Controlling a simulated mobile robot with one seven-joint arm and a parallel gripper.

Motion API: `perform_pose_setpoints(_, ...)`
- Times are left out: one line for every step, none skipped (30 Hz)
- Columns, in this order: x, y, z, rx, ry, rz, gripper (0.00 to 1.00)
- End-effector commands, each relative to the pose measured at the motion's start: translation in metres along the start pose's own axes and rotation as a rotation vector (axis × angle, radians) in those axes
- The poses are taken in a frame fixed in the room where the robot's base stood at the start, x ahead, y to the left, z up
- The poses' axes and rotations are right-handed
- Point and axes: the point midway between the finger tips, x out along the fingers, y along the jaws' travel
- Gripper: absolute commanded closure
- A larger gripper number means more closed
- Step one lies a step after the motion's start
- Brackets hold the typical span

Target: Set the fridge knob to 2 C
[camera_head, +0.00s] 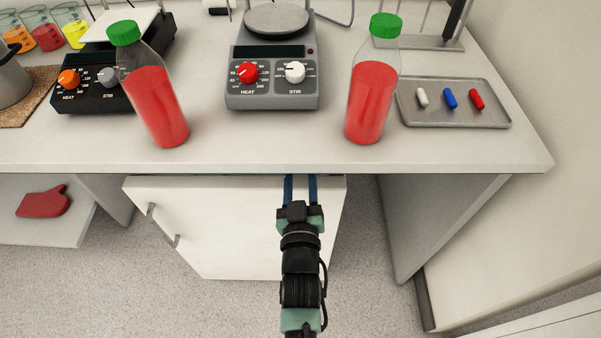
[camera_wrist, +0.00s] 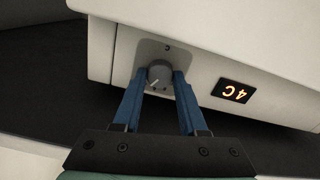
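The fridge knob (camera_wrist: 160,75) is a small grey dial with a pale pointer line, on a grey plate on the fridge's white panel in the wrist view. In the head view, my gripper (camera_head: 301,182) reaches to the white fridge (camera_head: 225,235) under the counter edge. The knob is hidden there.
On the counter (camera_head: 270,150) stand two red juice bottles (camera_head: 157,105) (camera_head: 370,100), two hotplates (camera_head: 272,95) (camera_head: 95,88) and a metal tray (camera_head: 420,112) with small capsules. A red mitt (camera_head: 43,201) lies on a lower shelf. The fridge has a handle (camera_head: 160,228) at its left.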

Motion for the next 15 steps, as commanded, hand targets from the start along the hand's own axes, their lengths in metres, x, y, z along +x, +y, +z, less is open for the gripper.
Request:
perform_pose_setpoints(-0.0001, 0.0001, 0.0000, 0.000, 0.000, 0.000, 0.70)
perform_pose_setpoints(-0.0001, 0.0000, 0.0000, 0.000, 0.000, 0.000, 0.75)
perform_pose_setpoints(-0.0002, 0.0001, 0.0000, 0.000, 0.000, 0.000, 0.82)
perform_pose_setpoints(-0.0002, 0.0001, 0.0000, 0.000, 0.000, 0.000, 0.88)
perform_pose_setpoints(-0.0002, 0.0001, 0.0000, 0.000, 0.000, 0.000, 0.93)
perform_pose_setpoints(-0.0002, 0.0001, 0.0000, 0.000, 0.000, 0.000, 1.00)
perform_pose_setpoints(-0.0002, 0.0001, 0.0000, 0.000, 0.000, 0.000, 1.00)
perform_pose_setpoints(-0.0002, 0.0001, 0.0000, 0.000, 0.000, 0.000, 1.00)
perform_pose_setpoints(-0.0003, 0.0001, 0.0000, 0.000, 0.000, 0.000, 1.00)
perform_pose_setpoints(-0.0003, 0.0001, 0.0000, 0.001, 0.000, 0.000, 1.00)
perform_pose_setpoints(-0.0003, 0.0000, 0.0000, 0.002, 0.000, 0.000, 1.00)
perform_pose_setpoints(-0.0003, 0.0000, 0.0001, 0.005, 0.000, 0.000, 1.00)
perform_pose_setpoints(-0.0003, 0.0000, 0.0001, 0.008, 0.000, 0.000, 1.00)
perform_pose_setpoints(-0.0003, 0.0000, 0.0002, 0.013, 0.000, 0.000, 1.00)
perform_pose_setpoints(-0.0003, -0.0001, 0.0002, 0.023, 0.001, 0.000, 1.00)
